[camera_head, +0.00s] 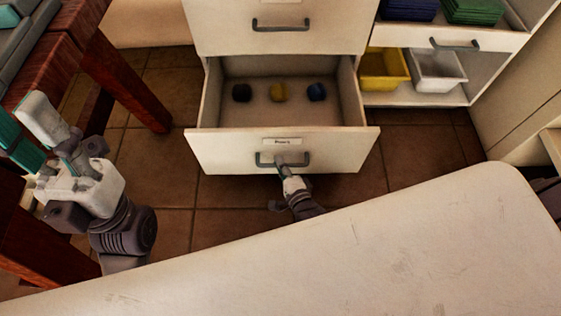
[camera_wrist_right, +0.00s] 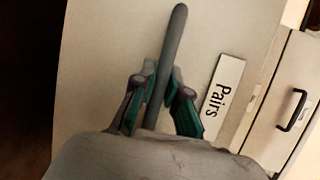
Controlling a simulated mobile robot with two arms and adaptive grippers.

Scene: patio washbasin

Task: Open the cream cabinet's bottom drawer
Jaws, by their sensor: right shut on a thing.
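The cream cabinet's bottom drawer (camera_head: 230,150) is pulled well out, and its inside shows in the head view. Its front has a grey bar handle (camera_head: 304,160) and a label (camera_head: 282,141), which reads "Pairs" in the right wrist view (camera_wrist_right: 222,100). My right gripper (camera_head: 281,160) is shut on the handle near its middle. In the right wrist view, its fingers (camera_wrist_right: 158,92) lie on both sides of the handle bar (camera_wrist_right: 177,35). My left gripper (camera_head: 24,124) is at the far left, open and empty, away from the cabinet.
The drawer above (camera_head: 280,40) is shut. A red-brown wooden table (camera_head: 120,80) stands left. Yellow (camera_head: 383,84) and white (camera_head: 436,85) bins sit on the right shelf.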

